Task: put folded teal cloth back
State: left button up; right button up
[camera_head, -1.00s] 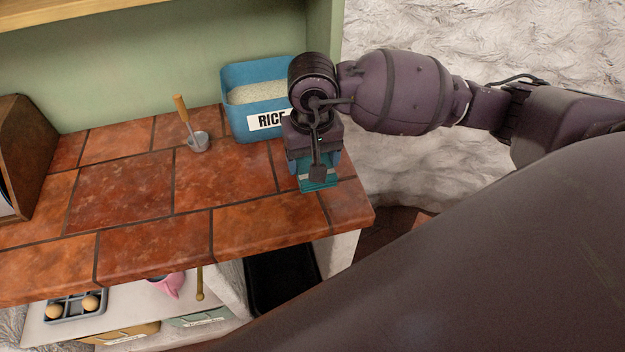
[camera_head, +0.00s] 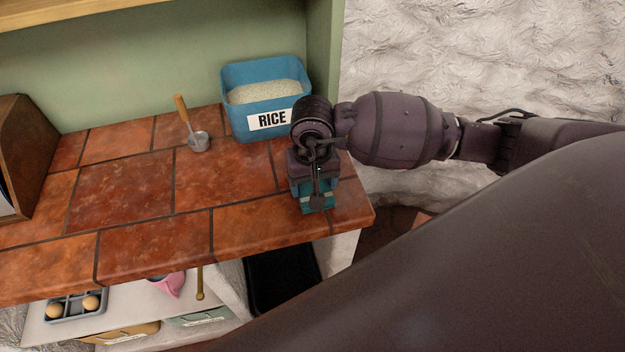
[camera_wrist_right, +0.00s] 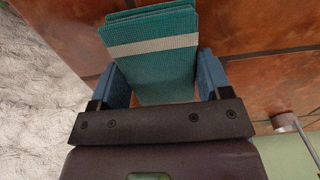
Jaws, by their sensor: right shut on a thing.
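The folded teal cloth (camera_wrist_right: 165,75), with a pale stripe across it, lies between the two blue fingers of my right gripper (camera_wrist_right: 163,80) in the right wrist view. The right gripper is shut on it. In the head view the right gripper (camera_head: 316,200) points down over the right end of the tiled counter, with a little of the teal cloth (camera_head: 318,190) showing beneath the wrist. I cannot tell whether the cloth touches the tiles. My left gripper is not in view.
A blue rice bin (camera_head: 235,122) stands at the counter's back, behind the right gripper. A small metal cup with a wooden handle (camera_head: 199,142) stands left of it. A wooden holder (camera_head: 30,150) is at far left. The tiles (camera_head: 120,195) between are clear. Below, a lower shelf holds an egg tray (camera_head: 75,306).

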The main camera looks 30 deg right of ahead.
jog(key=shift+f, duration=0.15)
jog(key=o, duration=0.9)
jog(key=shift+w+r, duration=0.1)
jog(key=shift+r, duration=0.4)
notch_tip(320, 180, up, 11)
jog(key=shift+r, duration=0.2)
